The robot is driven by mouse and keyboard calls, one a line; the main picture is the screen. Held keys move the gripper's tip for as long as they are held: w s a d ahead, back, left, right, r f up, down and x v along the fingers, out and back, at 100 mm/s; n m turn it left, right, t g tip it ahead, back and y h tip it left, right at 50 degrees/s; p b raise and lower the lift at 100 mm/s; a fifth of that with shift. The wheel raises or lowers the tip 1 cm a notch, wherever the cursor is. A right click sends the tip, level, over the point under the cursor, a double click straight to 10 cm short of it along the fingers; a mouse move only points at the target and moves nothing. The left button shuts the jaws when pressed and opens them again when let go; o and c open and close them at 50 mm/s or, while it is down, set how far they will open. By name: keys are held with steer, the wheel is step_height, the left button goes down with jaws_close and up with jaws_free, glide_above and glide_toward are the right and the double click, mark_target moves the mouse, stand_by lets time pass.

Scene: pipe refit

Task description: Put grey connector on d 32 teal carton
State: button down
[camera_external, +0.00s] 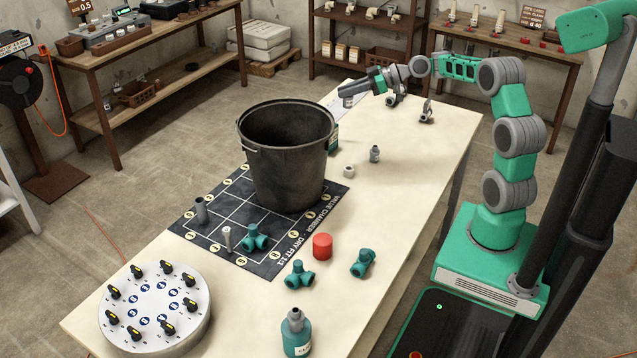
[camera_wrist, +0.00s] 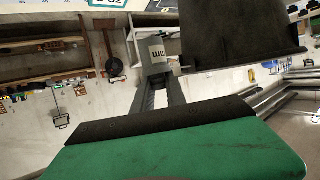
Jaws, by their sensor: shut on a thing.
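My gripper (camera_external: 357,91) is shut on a small grey connector (camera_external: 349,101) and holds it up over the far end of the table. In the wrist view my gripper's fingers (camera_wrist: 161,82) close on the same grey connector (camera_wrist: 156,52), which has dark lettering on a pale band. The d 32 teal carton (camera_external: 333,139) stands on the table behind the black bucket, which hides most of it. A teal-edged label reading 32 (camera_wrist: 107,4) shows at the top of the wrist view, cut by the frame. The connector is apart from the carton.
The tall black bucket (camera_external: 285,155) stands on the dark grid mat (camera_external: 185,222), left of the carton. A grey fitting (camera_external: 374,154) and a white one (camera_external: 349,171) stand nearby. Teal fittings, a red cap (camera_external: 322,246) and a bottle (camera_external: 296,334) occupy the near end.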

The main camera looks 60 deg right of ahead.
steer(key=w+f, duration=0.2)
steer(key=w+d+f+p, duration=0.1)
steer(key=w+f, duration=0.1)
steer(key=w, duration=0.1)
steer(key=w+d+f, duration=0.1)
steer(key=w+f, duration=0.2)
steer(key=shift+p, duration=0.3)
steer(key=f, duration=0.3)
steer(key=shift+w+f, duration=0.2)
steer(key=shift+w, duration=0.15)
steer(key=shift+f, duration=0.35)
steer(key=c, duration=1.4)
jaws_free()
steer(key=shift+o, duration=0.2)
steer(key=shift+r, duration=0.15)
